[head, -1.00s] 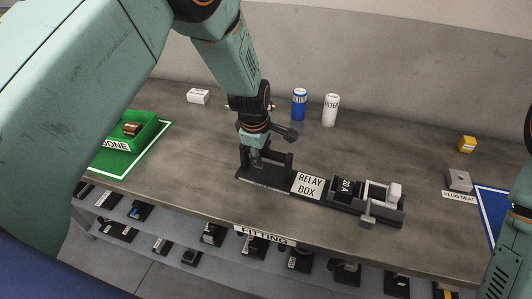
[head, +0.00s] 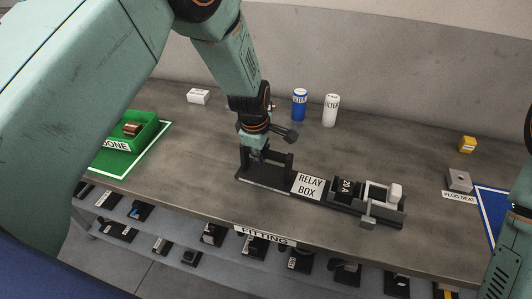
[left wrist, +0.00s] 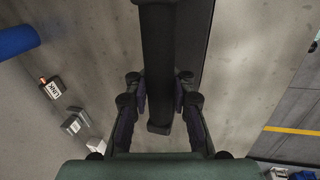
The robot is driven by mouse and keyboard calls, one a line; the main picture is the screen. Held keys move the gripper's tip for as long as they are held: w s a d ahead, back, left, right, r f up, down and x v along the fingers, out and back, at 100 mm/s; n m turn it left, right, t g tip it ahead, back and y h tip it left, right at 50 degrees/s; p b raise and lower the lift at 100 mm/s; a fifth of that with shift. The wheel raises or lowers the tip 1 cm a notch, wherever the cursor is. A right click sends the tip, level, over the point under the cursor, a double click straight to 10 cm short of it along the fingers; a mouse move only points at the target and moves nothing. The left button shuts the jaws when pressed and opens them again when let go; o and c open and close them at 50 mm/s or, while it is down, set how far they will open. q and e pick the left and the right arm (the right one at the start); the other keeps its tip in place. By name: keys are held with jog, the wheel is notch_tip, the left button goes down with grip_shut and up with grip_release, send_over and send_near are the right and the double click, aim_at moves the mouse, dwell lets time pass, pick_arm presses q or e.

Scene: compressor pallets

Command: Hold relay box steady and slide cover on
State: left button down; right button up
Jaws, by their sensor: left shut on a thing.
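The relay box (head: 368,209) is a long dark unit lying along the bench, with a white RELAY BOX label (head: 309,185) near its middle. A black 20 A block (head: 344,188) and a pale open frame with a white block (head: 395,192) are at its right end. A dark raised handle (head: 281,160) stands at its left end. My left gripper (head: 257,157) is shut on this handle; in the left wrist view the dark bar (left wrist: 158,70) runs between the fingers (left wrist: 160,100). I cannot identify the cover for certain. My right gripper is out of view.
A green DONE tray (head: 145,134) is at the left. A white box (head: 198,97), a blue can (head: 300,105) and a white can (head: 331,110) stand behind. A grey plug seat (head: 459,180) and yellow block (head: 467,144) are at the right. The bench front is mostly clear.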

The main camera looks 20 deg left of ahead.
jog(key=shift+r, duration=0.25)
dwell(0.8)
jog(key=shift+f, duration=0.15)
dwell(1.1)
